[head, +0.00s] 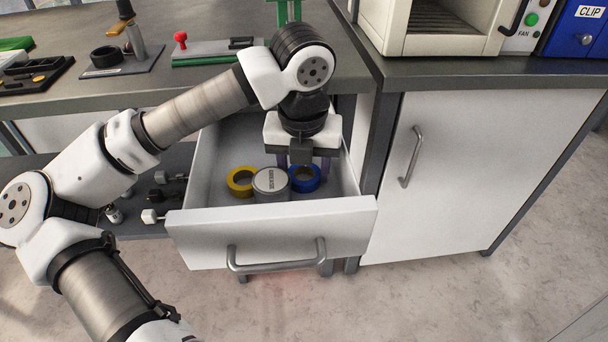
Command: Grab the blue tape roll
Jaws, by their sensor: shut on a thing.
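The blue tape roll (305,184) lies in the open white drawer (214,222), at the right of a row of round things. My gripper (306,168) reaches down into the drawer from above and is shut on the blue tape roll. The fingers are partly hidden by the gripper's body and by the grey tin. The roll seems to be at the drawer floor; I cannot tell whether it is lifted.
A grey lidded tin (271,184) stands just left of the blue roll, very close to it. A yellow tape roll (240,181) lies left of the tin. The drawer's front wall and handle (277,267) are nearest. A closed cabinet door (440,170) is at right.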

